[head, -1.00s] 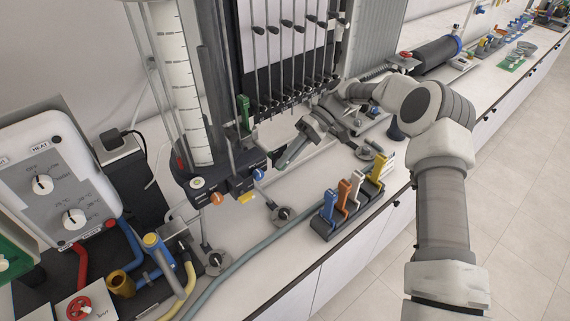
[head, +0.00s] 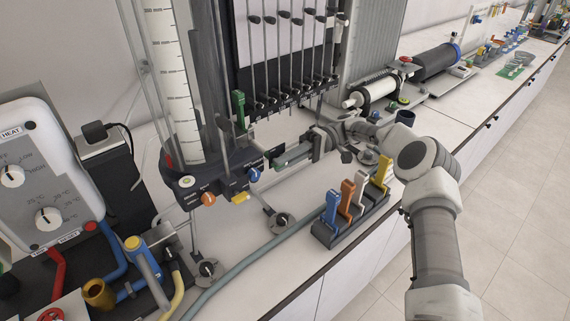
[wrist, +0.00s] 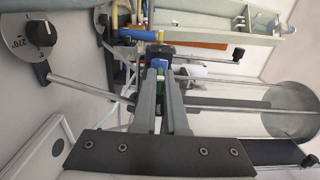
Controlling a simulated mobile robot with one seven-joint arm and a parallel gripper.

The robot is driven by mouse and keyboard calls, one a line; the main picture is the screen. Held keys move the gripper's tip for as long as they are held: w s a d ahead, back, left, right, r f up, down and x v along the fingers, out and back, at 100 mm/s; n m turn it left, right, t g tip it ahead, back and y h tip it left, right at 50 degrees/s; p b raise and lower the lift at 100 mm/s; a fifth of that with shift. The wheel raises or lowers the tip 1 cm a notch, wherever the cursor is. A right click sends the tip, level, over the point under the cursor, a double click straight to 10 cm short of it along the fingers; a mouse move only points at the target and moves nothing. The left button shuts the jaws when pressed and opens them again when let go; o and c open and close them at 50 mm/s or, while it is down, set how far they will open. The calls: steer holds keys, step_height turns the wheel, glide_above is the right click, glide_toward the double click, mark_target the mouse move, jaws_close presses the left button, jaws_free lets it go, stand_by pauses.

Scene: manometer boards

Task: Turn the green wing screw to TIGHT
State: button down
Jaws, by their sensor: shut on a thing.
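The green wing screw (wrist: 162,71) shows in the wrist view as a small green patch between the fingertips, beside a blue part. My gripper (wrist: 161,78) is shut on it, and the fingers hide most of it. In the head view my gripper (head: 273,158) reaches left to the right side of the dark base under the glass column. The screw's pointer or any TIGHT marking cannot be made out.
The dark base carries an orange knob (head: 208,198), a blue knob (head: 254,175) and a yellow tab (head: 240,198). A green lever (head: 238,107) stands above. A rack of coloured handles (head: 322,233) stands in front. Thin black-tipped rods hang behind.

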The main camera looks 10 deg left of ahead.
stand_by(0.3)
steer(key=c, duration=1)
jaws_free()
steer(key=shift+o, duration=0.2)
